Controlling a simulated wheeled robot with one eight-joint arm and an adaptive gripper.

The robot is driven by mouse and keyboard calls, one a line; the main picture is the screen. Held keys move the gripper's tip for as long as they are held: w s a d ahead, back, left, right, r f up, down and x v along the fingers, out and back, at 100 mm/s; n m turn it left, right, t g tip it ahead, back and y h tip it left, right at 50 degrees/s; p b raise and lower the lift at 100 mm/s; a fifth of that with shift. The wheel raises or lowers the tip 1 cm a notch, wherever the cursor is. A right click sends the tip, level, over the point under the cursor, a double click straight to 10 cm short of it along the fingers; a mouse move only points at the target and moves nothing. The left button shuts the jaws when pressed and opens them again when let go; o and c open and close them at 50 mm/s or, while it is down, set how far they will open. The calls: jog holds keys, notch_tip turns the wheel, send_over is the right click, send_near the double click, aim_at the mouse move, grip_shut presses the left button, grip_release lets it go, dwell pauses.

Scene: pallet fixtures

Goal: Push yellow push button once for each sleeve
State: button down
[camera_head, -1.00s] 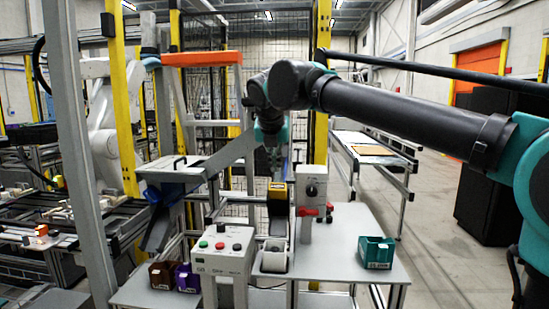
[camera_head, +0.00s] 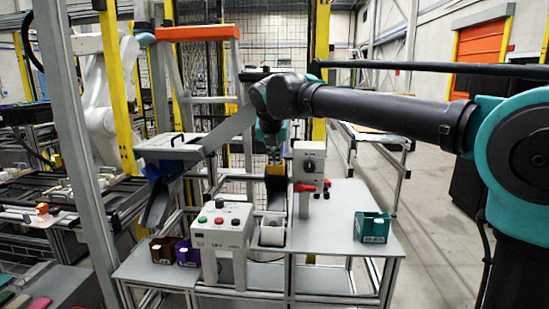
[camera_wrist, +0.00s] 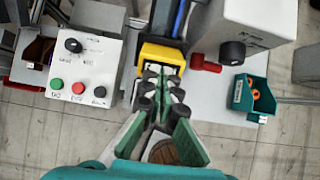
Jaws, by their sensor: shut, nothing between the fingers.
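The yellow push button housing (camera_wrist: 162,57) is a yellow block with a pale top and black lower part, and it also shows in the head view (camera_head: 275,171) on the table unit. My gripper (camera_wrist: 164,82) is shut and empty, its tips close in front of the yellow block's near edge. Whether they touch it I cannot tell. In the head view my gripper (camera_head: 273,155) hangs above the yellow block and partly covers it. I cannot make out which things are the sleeves. A teal bin (camera_wrist: 238,92) holds orange rings.
A white control box (camera_head: 222,232) with green, red and black buttons stands left of the yellow button. A grey box with a black knob (camera_head: 309,163) and a red handle stands right. Purple (camera_head: 186,254) and brown (camera_head: 163,252) bins sit at the left.

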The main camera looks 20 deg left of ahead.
aim_at(275, 172)
jog(key=x, duration=0.5)
jog(key=shift+f, duration=0.1)
dwell(0.7)
jog(key=v, duration=1.4)
dwell(1.1)
jog(key=w+d+f+m+g+h, duration=0.1)
jog(key=w+d+f+m, duration=0.1)
jog(key=d+f+m, duration=1.05)
jog(key=w+d+f+m+h, duration=0.1)
jog(key=w+d+f+m, duration=0.1)
jog(key=d+f+m, duration=1)
jog(key=s+d+f+m+g, duration=0.1)
jog(key=s+d+f+m, duration=1.3)
jog(key=s+d+f, duration=0.4)
jog(key=d+f, duration=0.1)
jog(key=d, duration=0.2)
